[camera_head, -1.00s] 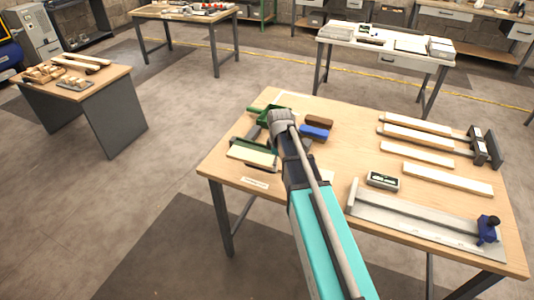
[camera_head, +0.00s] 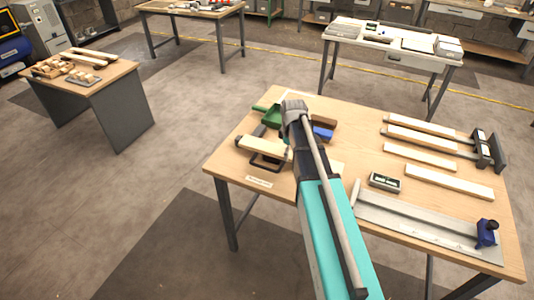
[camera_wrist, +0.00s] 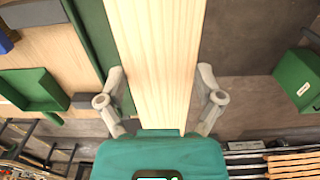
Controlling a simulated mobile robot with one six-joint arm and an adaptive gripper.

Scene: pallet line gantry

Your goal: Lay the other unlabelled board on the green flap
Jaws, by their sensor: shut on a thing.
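A pale wooden board (camera_head: 263,147) is held by my gripper (camera_head: 268,157) over the left part of the workbench. In the wrist view the board (camera_wrist: 153,55) runs lengthwise between the two fingers of my gripper (camera_wrist: 160,95), which are shut on its sides. I see no label on its visible face. A dark green strip (camera_wrist: 88,30), which may be the green flap, runs along the board's left side in the wrist view; the board covers part of it. I cannot clearly make out the flap in the head view, where my arm and the board block that area.
A green tray (camera_head: 267,115) and a blue block (camera_head: 323,133) are close to my arm. Several pale boards (camera_head: 420,156) lie at the right. A small boxed gauge (camera_head: 384,182) and a metal fixture (camera_head: 425,220) are in front. A paper label (camera_head: 260,182) lies near the front edge.

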